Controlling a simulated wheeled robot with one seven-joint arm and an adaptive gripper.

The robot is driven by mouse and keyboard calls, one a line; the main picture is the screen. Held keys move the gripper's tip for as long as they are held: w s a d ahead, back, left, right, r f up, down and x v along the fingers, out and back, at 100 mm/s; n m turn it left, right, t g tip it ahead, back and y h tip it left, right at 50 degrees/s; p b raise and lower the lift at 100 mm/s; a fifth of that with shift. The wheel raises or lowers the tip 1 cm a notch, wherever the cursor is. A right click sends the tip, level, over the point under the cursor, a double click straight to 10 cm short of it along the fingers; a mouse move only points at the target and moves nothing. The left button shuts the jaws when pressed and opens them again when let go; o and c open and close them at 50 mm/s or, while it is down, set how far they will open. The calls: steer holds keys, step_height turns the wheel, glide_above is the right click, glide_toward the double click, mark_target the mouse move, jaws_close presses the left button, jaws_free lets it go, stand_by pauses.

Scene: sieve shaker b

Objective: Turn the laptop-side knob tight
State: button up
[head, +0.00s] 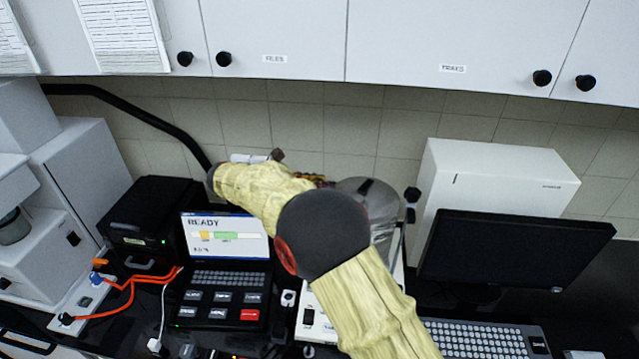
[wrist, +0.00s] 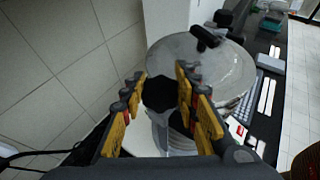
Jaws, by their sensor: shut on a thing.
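The sieve shaker shows partly behind my arm in the head view, with its round clear lid (head: 372,192). The lid (wrist: 215,75) fills the middle of the wrist view. The laptop-side knob (wrist: 159,93) is black and sits at the lid's near edge, between my gripper's yellow-padded fingers (wrist: 160,100). My gripper is shut on this knob. In the head view my arm hides the knob and most of the gripper. The other black knob (head: 412,194) stands at the lid's right side; it also shows at the lid's far edge in the wrist view (wrist: 206,38).
The laptop (head: 226,238) reads READY, left of the shaker. A black box (head: 150,215) and orange cables (head: 150,281) lie further left. A white box (head: 490,185), a dark monitor (head: 515,250) and a keyboard (head: 475,340) are at right. Cabinets (head: 280,40) hang above.

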steer(key=o, duration=1.2)
steer(key=shift+a, duration=0.1)
steer(key=v, duration=1.2)
